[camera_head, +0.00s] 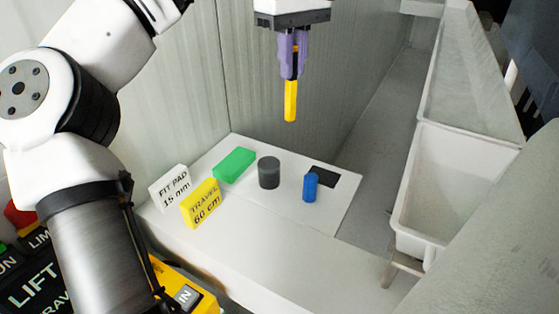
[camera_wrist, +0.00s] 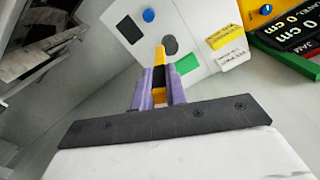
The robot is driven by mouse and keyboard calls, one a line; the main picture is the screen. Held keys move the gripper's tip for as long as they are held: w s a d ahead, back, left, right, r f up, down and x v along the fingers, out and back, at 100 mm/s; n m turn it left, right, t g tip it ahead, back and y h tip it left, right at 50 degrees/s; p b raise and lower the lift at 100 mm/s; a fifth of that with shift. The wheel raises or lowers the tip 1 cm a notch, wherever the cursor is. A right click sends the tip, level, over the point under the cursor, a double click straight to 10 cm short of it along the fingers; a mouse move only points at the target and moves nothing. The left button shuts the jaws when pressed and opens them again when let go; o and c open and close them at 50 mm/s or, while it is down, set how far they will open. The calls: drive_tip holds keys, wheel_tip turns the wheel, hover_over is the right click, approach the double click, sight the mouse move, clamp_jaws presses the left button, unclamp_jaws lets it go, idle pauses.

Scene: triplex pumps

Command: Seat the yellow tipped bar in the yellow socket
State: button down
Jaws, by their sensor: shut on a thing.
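My gripper (camera_head: 292,72) has purple fingers and is shut on the yellow tipped bar (camera_head: 291,106). The bar hangs upright below the fingers, well above the white board, with its yellow end down. In the wrist view my gripper (camera_wrist: 159,88) holds the bar between its fingers, and the yellow tip (camera_wrist: 160,56) sticks out beyond them; a black section shows between the fingers. I cannot make out a yellow socket in either view. The only other plainly yellow block on the board is one marked TRAVEL 60 cm (camera_head: 201,204).
The white board (camera_head: 260,207) carries a green block (camera_head: 234,165), a dark grey cylinder (camera_head: 269,173), a blue cylinder (camera_head: 310,187), a black patch (camera_head: 325,176) and a white FIT PAD sign (camera_head: 170,187). Grey panels stand behind. A white trough (camera_head: 428,195) lies at right.

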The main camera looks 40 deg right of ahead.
wheel_tip(320, 180, down, 18)
drive_tip(key=shift+p, duration=0.3)
drive_tip(key=c, duration=1.9)
unclamp_jaws()
drive_tip(key=shift+f, duration=0.15)
drive_tip(key=o, duration=0.5)
drive_tip(key=shift+c, duration=0.2)
